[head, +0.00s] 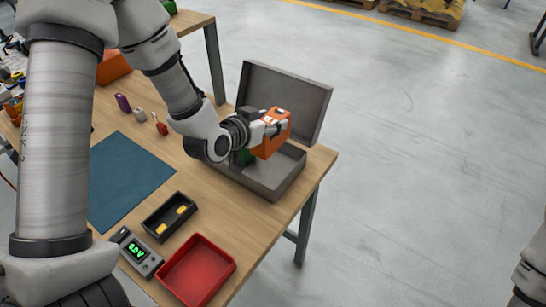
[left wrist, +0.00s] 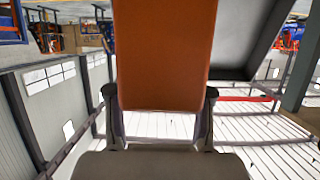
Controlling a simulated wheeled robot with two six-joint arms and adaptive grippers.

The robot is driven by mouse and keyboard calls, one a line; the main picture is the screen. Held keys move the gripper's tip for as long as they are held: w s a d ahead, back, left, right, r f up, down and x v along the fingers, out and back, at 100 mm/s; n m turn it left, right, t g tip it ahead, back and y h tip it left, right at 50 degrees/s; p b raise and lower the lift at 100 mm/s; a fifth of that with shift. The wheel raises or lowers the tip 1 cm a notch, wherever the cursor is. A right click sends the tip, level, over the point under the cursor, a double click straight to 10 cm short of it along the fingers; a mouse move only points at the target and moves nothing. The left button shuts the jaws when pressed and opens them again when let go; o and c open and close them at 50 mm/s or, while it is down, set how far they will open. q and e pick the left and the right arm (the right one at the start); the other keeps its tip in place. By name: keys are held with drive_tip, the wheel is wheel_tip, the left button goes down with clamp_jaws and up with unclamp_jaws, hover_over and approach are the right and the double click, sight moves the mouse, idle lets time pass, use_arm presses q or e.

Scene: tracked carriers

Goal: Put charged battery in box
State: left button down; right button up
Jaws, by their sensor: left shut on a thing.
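An orange battery (head: 274,136) is held in my left gripper (head: 268,130), which is shut on it above the open grey box (head: 285,186). The battery also fills the upper middle of the left wrist view (left wrist: 165,55), between the two fingers (left wrist: 158,108). The box stands at the table's far right corner with its lid (head: 290,95) raised. A green thing (head: 243,157) shows partly under my left wrist, by the box; most of it is hidden. Much of the box's inside is hidden by the arm. My right gripper is out of view.
A black tray with yellow pieces (head: 168,217), a meter with green digits (head: 137,252) and a red tray (head: 197,270) stand at the table's near side. A blue mat (head: 125,180) lies left of them. Small tools lie behind it.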

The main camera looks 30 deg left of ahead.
use_arm(q)
wheel_tip(320, 180, down, 9)
drive_tip(key=shift+s+a+f, duration=0.1)
drive_tip(key=shift+s+a, duration=0.05)
drive_tip(key=shift+a+f, duration=0.1)
drive_tip(key=shift+f, duration=0.25)
drive_tip(key=shift+f, duration=0.1)
drive_tip(key=shift+c, duration=2.2)
unclamp_jaws()
drive_tip(key=shift+f, duration=0.1)
